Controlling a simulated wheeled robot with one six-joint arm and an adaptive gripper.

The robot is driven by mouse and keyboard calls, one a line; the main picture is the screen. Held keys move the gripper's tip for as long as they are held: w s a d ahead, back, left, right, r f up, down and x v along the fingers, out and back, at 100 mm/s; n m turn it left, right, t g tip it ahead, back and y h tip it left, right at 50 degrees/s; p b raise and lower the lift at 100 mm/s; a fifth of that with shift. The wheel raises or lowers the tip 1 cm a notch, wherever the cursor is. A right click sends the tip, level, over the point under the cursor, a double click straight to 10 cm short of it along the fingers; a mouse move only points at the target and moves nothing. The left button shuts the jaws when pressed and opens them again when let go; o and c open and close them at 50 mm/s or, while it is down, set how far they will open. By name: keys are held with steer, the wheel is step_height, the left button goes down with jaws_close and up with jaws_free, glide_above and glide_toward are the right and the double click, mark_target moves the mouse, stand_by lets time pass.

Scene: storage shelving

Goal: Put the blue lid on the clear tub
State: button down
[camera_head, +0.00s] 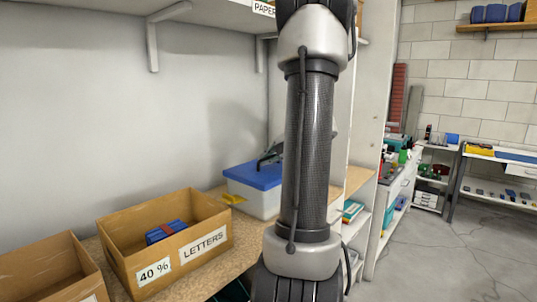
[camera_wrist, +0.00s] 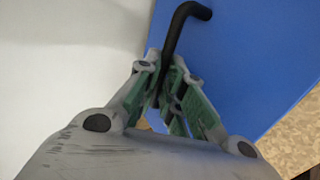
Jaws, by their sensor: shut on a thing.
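The blue lid (camera_head: 254,176) lies flat over the top of the clear tub (camera_head: 262,202) on the shelf board; I cannot tell whether it is fully seated. My gripper (camera_head: 270,156) is above the lid, partly hidden behind my arm. In the wrist view my gripper (camera_wrist: 168,98) is shut on the lid's bent black handle (camera_wrist: 180,22), with the blue lid (camera_wrist: 245,60) filling the right side. The tub's right part is hidden by my arm in the head view.
A cardboard box (camera_head: 208,246) marked LETTERS, holding a blue and red item (camera_head: 166,231), stands left of the tub. Another cardboard box (camera_head: 45,272) is at the far left. A small yellow thing (camera_head: 234,199) lies beside the tub. An upper shelf (camera_head: 215,14) hangs above.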

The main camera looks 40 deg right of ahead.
steer(key=shift+f, duration=0.6)
steer(key=c, duration=1.5)
jaws_free()
steer(key=shift+o, duration=0.2)
steer(key=shift+s+r, duration=0.1)
steer(key=v, duration=1.1)
steer(key=shift+s+r, duration=0.2)
steer(key=shift+s, duration=0.1)
